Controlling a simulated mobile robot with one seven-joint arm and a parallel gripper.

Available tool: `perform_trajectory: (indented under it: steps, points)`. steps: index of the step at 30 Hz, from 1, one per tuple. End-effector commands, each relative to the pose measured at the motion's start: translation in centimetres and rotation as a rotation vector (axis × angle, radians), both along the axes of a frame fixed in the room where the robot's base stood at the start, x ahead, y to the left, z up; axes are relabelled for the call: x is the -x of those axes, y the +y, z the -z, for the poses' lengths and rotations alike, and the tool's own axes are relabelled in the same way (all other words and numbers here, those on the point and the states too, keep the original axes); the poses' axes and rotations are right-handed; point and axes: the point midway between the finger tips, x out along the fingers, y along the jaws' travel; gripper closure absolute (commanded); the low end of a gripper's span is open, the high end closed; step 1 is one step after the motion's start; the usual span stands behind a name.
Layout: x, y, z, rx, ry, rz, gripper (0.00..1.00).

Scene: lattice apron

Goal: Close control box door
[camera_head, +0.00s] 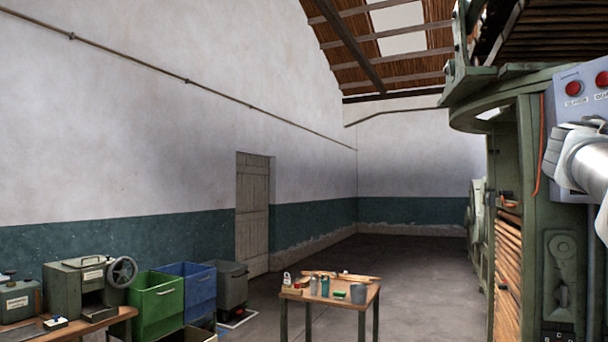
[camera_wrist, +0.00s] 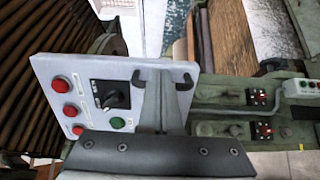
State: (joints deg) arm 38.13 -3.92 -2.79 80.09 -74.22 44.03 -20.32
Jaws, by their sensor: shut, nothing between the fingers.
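The control box (camera_head: 571,106) is at the right edge in the head view, a pale grey panel with red buttons on the green machine. In the wrist view its face (camera_wrist: 66,71) carries red buttons, a black rotary switch and a green button. A black handle (camera_wrist: 184,81) is at the face's right side, partly covered by my fingers. My gripper (camera_wrist: 168,72) is shut and empty, its tips over the handle; I cannot tell whether they touch it.
The green machine frame (camera_head: 530,140) fills the right side. A small table (camera_head: 345,299) with bottles and tools stands ahead. Green (camera_head: 158,303) and blue (camera_head: 197,287) bins and a workbench (camera_head: 90,325) are at left. The floor beyond the table is clear.

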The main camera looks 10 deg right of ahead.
Motion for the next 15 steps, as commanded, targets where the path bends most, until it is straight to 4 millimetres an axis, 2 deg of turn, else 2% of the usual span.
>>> perform_trajectory:
  steps: [3, 9, 15]
  points:
    - [0.6, -2.2, -0.3, -0.005, 0.004, -0.049, 1.00]
    - [1.0, -5.2, -0.3, -0.001, -0.001, -0.130, 1.00]
    - [1.0, -6.5, -0.1, 0.000, -0.001, -0.131, 1.00]
